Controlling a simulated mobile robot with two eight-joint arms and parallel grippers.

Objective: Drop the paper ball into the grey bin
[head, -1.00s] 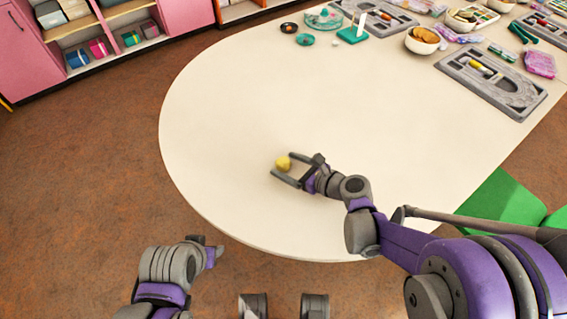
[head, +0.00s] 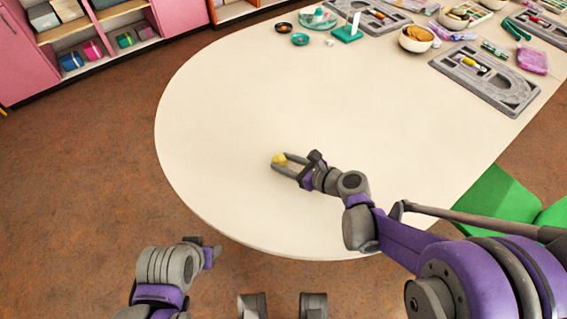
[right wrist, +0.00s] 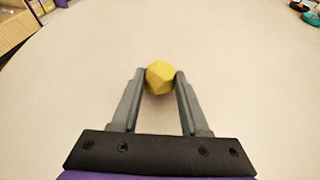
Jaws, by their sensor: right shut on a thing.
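The paper ball (head: 280,160) is a small yellow faceted ball near the front left of the table. It also shows in the right wrist view (right wrist: 160,77), between the two fingertips. My right gripper (head: 282,166) is shut on the ball, with a finger touching it on each side. Whether the ball touches the table I cannot tell. My left gripper (head: 213,250) is at the lower left, off the table's edge; its fingers are not clear enough to tell open from shut. No grey bin shows in these frames.
The cream table (head: 230,120) is bare around the ball. Grey bead boards (head: 487,80), bowls (head: 416,40) and small craft items stand at its back and right. A green chair (head: 497,200) is at the right edge. Pink shelves (head: 100,45) stand at the upper left.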

